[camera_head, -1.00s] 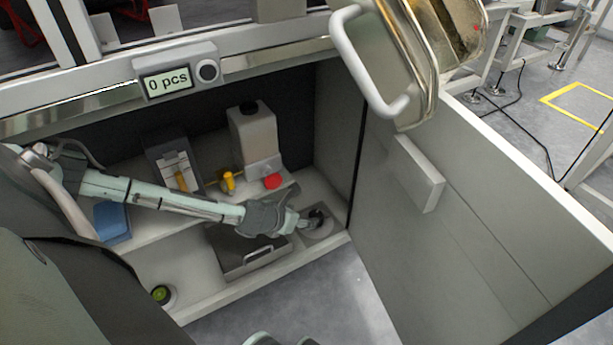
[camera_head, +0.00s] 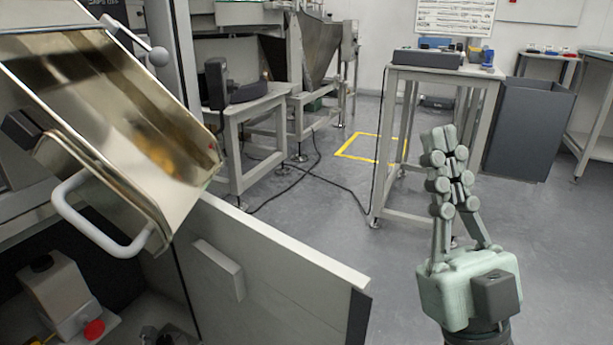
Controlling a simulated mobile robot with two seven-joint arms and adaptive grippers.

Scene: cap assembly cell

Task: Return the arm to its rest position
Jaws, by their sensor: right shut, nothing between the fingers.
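My right gripper (camera_head: 450,150) is raised at the right of the head view, fingers pointing up. Its fingers are closed together with nothing between them. It is apart from the furniture; open floor shows behind it. My left gripper does not show in this view.
An open cabinet door (camera_head: 265,275) with a block handle (camera_head: 218,268) stands at lower centre. A metal hopper (camera_head: 125,125) with a white handle (camera_head: 95,225) is above it. A white bottle (camera_head: 62,290) is inside the cabinet. A table (camera_head: 445,80) stands behind my gripper, beside a grey bin (camera_head: 530,128).

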